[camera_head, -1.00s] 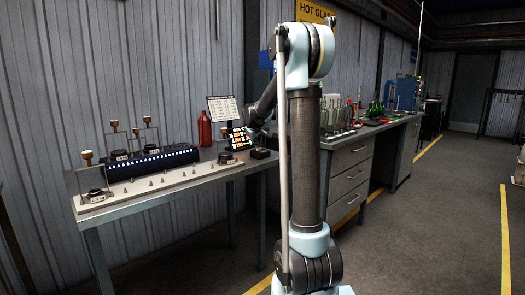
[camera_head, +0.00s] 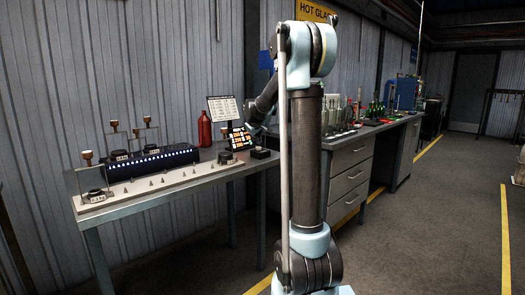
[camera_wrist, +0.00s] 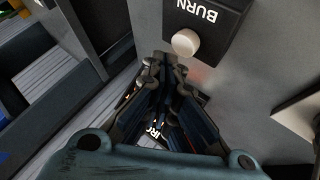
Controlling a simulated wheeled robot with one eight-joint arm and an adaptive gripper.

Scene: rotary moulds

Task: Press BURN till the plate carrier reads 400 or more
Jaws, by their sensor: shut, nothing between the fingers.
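In the wrist view the BURN button (camera_wrist: 186,42) is a round pale knob below the white word BURN on a black box (camera_wrist: 212,22). My gripper (camera_wrist: 163,62) is shut and empty. Its fingertips lie just below and left of the button in the picture; I cannot tell whether they touch it. In the head view my gripper is small and partly hidden by my arm, beside a dark panel (camera_head: 240,138) with orange readouts. The digits are too small to read, so the plate carrier's value cannot be told.
The panel stands on a bench (camera_head: 175,182) with a long black unit (camera_head: 152,163) and a row of small pegs. A white sheet on a stand (camera_head: 223,109) and a red bottle (camera_head: 205,129) stand behind. A drawer bench (camera_head: 350,175) is to the right.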

